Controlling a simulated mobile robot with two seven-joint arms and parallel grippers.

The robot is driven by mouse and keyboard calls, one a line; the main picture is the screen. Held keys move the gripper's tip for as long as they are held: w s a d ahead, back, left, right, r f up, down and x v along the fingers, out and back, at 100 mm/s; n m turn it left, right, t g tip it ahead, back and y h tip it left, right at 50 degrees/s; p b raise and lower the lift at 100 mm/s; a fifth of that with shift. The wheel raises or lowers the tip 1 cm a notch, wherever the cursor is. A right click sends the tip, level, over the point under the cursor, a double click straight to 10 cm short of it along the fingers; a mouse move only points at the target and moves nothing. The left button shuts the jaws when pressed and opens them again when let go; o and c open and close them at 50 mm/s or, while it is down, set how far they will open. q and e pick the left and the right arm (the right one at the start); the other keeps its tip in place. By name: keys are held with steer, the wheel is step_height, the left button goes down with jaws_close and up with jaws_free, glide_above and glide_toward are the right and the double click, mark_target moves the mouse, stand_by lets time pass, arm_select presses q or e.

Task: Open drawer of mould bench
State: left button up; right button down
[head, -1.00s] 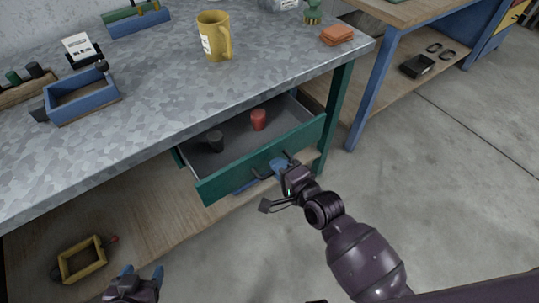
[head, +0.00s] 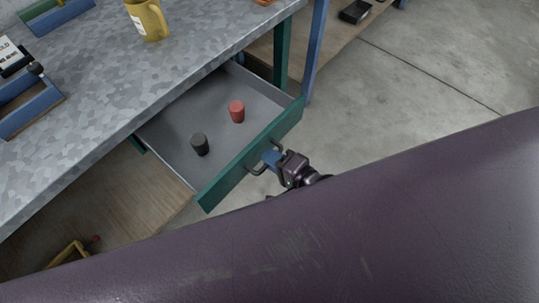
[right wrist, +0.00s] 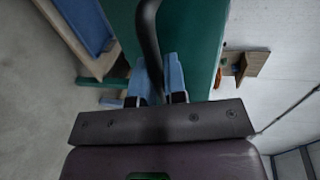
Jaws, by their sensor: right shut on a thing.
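The green-fronted drawer (head: 254,152) of the mould bench (head: 110,85) stands pulled out, with its grey inside showing. A dark cup-shaped piece (head: 200,145) and a red one (head: 236,111) stand upright in it. My right gripper (head: 268,160) is at the drawer front, shut on the dark bar handle (head: 254,170). In the right wrist view the blue fingers (right wrist: 161,80) close around the handle (right wrist: 149,35), in front of the green drawer face (right wrist: 195,40). My left gripper is not in view.
A yellow mug (head: 148,20) and a blue tray (head: 25,105) stand on the benchtop. A yellow frame (head: 70,253) lies on the lower shelf. My own large purple arm link covers the lower right. Grey floor (head: 400,90) is open to the right.

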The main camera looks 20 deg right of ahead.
steer(key=c, duration=1.2)
jaws_free()
steer(key=v, duration=1)
steer(key=shift+s+d+r, duration=0.15)
steer(key=shift+s+d, duration=0.05)
steer(key=shift+s, duration=0.1)
steer(key=shift+s+d+f+n+g+h, duration=0.4)
steer(key=shift+d+f+n+h, duration=0.85)
steer(key=shift+n, duration=0.9)
steer(key=shift+s+d+f+n+g+h, duration=0.4)
steer(key=shift+d+f+n+h, duration=0.4)
steer(key=shift+d+n+h, duration=0.95)
steer(key=shift+s+d+f+n+g+h, duration=0.4)
steer(key=shift+d+f+n+h, duration=0.6)
steer(key=shift+d+n, duration=1.15)
